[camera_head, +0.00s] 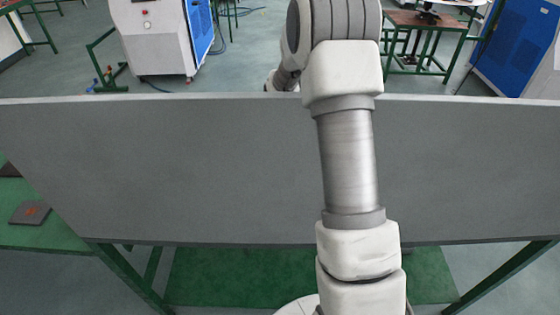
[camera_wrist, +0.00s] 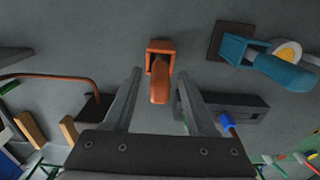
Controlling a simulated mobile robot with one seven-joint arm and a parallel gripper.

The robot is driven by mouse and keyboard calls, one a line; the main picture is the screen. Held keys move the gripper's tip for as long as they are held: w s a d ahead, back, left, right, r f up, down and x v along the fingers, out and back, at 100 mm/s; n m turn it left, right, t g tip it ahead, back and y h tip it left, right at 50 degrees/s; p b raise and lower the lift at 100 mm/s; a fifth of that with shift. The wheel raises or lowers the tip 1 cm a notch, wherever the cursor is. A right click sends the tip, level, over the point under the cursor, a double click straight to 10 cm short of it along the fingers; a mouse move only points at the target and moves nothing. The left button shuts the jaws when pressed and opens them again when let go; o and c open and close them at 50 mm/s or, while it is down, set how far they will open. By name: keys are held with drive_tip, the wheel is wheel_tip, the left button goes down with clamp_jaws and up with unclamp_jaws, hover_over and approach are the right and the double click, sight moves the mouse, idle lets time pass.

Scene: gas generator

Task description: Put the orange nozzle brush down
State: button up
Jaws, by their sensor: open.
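In the wrist view, my gripper (camera_wrist: 160,74) is open, with its two grey fingers apart. An orange object (camera_wrist: 160,48) shows between and just beyond the fingertips, against a grey surface (camera_wrist: 110,45). It has a square hollow end and a rounded body pointing back between the fingers; it looks like the orange nozzle brush. Gaps show between it and both fingers. I cannot tell whether it rests on the grey surface. In the head view my arm hides the gripper and the brush.
In the wrist view, a teal tool (camera_wrist: 285,72) lies at upper right. A dark grey block (camera_wrist: 245,105) lies right of the fingers. A brown curved rod (camera_wrist: 60,77) and yellow-orange blocks (camera_wrist: 30,128) lie left. A broad grey panel (camera_head: 180,165) spans the head view.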

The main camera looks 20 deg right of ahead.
drive_tip(key=shift+r, duration=0.1)
wheel_tip(320, 180, up, 12)
idle(0.5)
drive_tip(key=shift+r, duration=0.2)
